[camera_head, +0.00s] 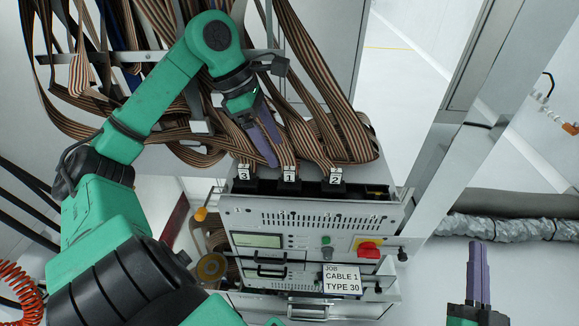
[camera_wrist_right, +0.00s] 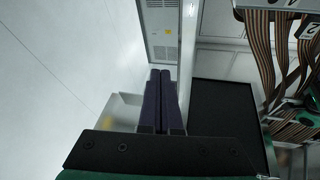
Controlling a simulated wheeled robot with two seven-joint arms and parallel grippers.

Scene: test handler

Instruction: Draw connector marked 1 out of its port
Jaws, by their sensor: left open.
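The connector marked 1 (camera_head: 289,177) sits in the middle of the row on top of the test unit, with a striped ribbon cable rising from it. The connector marked 3 (camera_head: 243,175) is to its left and the connector marked 2 (camera_head: 335,178) to its right. My left gripper (camera_head: 268,152) is open, its purple fingers pointing down just above and left of connector 1, among the ribbon cables. I see nothing held between them. My right gripper (camera_head: 478,255) is shut and empty, pointing up at the far right; its fingers lie together in the right wrist view (camera_wrist_right: 160,100).
Ribbon cables (camera_head: 320,90) hang densely behind and around the connectors. The test unit's front (camera_head: 310,225) has a red knob (camera_head: 369,250) and a card (camera_head: 341,278) reading "JOB CABLE 1 TYPE 30". A metal post (camera_head: 440,190) stands between the unit and my right gripper.

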